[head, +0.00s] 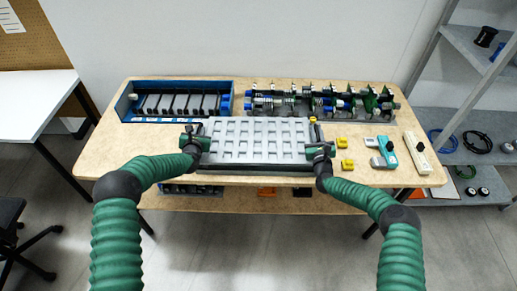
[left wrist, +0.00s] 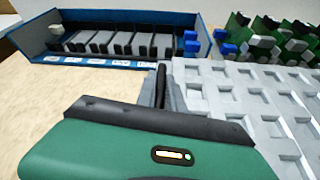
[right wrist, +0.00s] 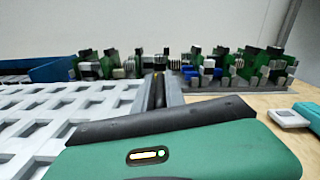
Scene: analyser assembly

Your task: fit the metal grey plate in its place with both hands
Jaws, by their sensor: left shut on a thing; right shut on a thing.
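The metal grey plate (head: 258,141), with rows of square recesses, lies level at the front middle of the wooden table. It also shows in the left wrist view (left wrist: 235,100) and the right wrist view (right wrist: 65,105). My left gripper (head: 197,141) is shut on its left edge, and my right gripper (head: 317,150) is shut on its right edge. A dark layer shows under the plate's front edge; I cannot tell whether the plate touches it. The fingertips are partly hidden behind the gripper bodies in the wrist views.
A blue tray (head: 128,103) with grey blocks stands at the back left. A rack of green boards and blue parts (head: 325,104) stands at the back right. Yellow pieces (head: 347,164), a teal tool (head: 387,150) and a cream tool (head: 416,154) lie to the right.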

